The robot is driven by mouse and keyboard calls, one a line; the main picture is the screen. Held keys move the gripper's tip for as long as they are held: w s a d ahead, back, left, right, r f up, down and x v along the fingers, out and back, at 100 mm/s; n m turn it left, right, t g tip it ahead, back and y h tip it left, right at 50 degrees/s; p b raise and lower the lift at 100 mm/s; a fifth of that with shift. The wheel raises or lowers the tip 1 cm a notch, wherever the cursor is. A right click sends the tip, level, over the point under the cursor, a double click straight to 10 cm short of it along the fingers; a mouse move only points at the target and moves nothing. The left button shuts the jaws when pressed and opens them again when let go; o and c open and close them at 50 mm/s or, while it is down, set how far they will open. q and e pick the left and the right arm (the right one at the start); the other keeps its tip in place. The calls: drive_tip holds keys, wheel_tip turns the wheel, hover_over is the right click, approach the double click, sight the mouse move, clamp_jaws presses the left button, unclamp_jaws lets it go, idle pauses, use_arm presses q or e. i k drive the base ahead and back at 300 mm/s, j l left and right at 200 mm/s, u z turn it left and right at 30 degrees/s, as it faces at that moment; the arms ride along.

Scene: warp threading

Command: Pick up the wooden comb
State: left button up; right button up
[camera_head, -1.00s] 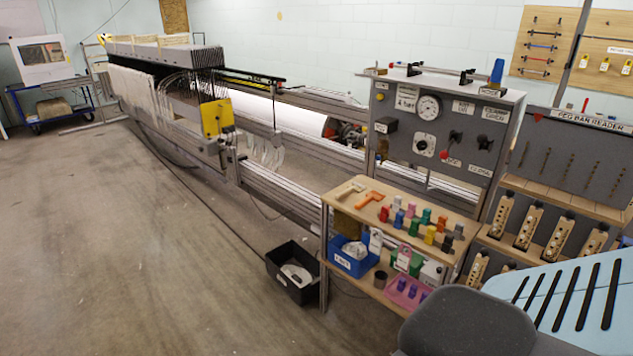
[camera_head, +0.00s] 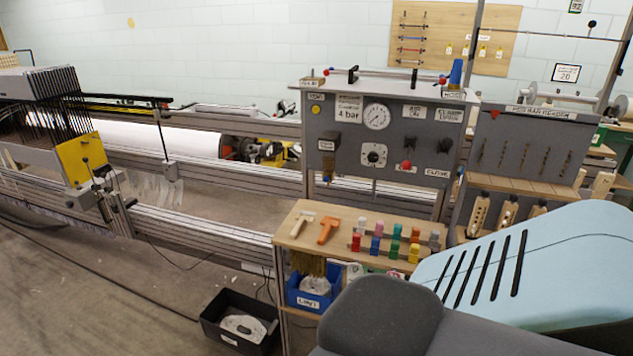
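I cannot make out a wooden comb for certain. A small pale, cream-coloured tool (camera_head: 302,223) lies at the left end of the wooden-topped cart (camera_head: 290,240), beside an orange tool (camera_head: 328,230); its details are too small to tell whether it is a comb. Neither of my grippers shows in the head view.
Several coloured blocks (camera_head: 395,243) stand on the cart top. Below are a blue bin (camera_head: 303,300) and, on the floor, a black bin (camera_head: 237,325). A grey gauge panel (camera_head: 400,125) stands behind. The long loom frame (camera_head: 200,228) runs left. Open floor (camera_head: 70,300) lies front left.

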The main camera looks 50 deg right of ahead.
sight(303, 216)
drive_tip(key=i+z, duration=0.55)
drive_tip(key=z, duration=0.3)
drive_tip(key=i+j+z, duration=0.2)
drive_tip(key=z, duration=0.2)
drive_tip(key=i+j+z, duration=0.25)
drive_tip(key=z, duration=0.2)
drive_tip(key=i+j+z, duration=0.25)
drive_tip(key=z, duration=0.15)
drive_tip(key=i+j+z, duration=0.2)
drive_tip(key=j+z, duration=0.15)
drive_tip(key=j, duration=0.25)
drive_tip(key=i+j+z, duration=0.2)
drive_tip(key=k+j, duration=0.1)
